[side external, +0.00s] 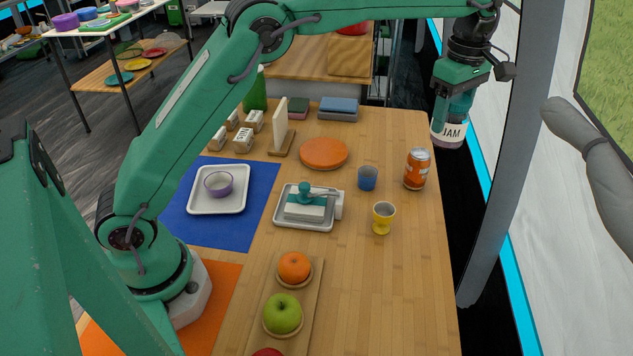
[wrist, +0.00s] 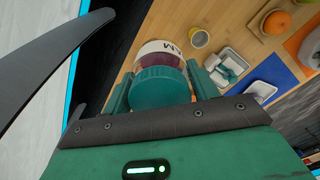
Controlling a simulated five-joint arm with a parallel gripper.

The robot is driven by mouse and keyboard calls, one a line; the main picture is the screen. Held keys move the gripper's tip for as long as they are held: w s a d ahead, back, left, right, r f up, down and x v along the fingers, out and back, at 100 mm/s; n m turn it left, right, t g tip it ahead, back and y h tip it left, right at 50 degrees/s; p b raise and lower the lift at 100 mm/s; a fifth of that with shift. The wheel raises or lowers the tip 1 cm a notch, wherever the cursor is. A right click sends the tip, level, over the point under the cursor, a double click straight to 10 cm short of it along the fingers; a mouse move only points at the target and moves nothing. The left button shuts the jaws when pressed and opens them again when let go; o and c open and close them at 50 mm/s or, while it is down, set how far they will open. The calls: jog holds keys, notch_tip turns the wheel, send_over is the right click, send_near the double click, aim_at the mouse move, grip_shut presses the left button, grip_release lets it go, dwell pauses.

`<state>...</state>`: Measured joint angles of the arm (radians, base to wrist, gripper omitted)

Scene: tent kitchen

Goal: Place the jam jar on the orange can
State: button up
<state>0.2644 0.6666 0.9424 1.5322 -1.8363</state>
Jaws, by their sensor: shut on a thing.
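The jam jar (side external: 450,133) has a white label reading JAM and dark red contents. In the wrist view the jam jar (wrist: 160,62) shows a teal lid between the fingers. My gripper (side external: 456,104) is shut on the jar and holds it in the air, past the table's right edge as seen in the side view. The orange can (side external: 417,169) stands upright on the table near that edge, to the left of the jar and lower in the picture. I cannot make out the can in the wrist view; the jar and gripper block much of it.
A blue cup (side external: 368,178) and a yellow egg cup (side external: 382,218) stand near the can. A metal tray (side external: 290,222) with a white block and teal-handled tool lies to the left. An orange disc (side external: 323,153) lies behind. A grey tent pole (side external: 508,150) rises right of my gripper.

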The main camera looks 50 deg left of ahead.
jog(key=shift+w+a+f, duration=1.15)
jog(key=shift+a+f, duration=0.4)
jog(key=shift+f, duration=0.25)
jog(key=shift+w+a+f, duration=1.1)
jog(key=shift+a+f, duration=0.45)
jog(key=shift+f, duration=0.3)
jog(key=shift+w+a+f, duration=1.15)
jog(key=shift+a+f, duration=0.4)
jog(key=shift+f, duration=0.25)
jog(key=shift+f, duration=0.1)
jog(key=o, duration=1.2)
jog(key=shift+f, duration=0.1)
jog(key=shift+r, duration=6.05)
jog(key=shift+r, duration=0.15)
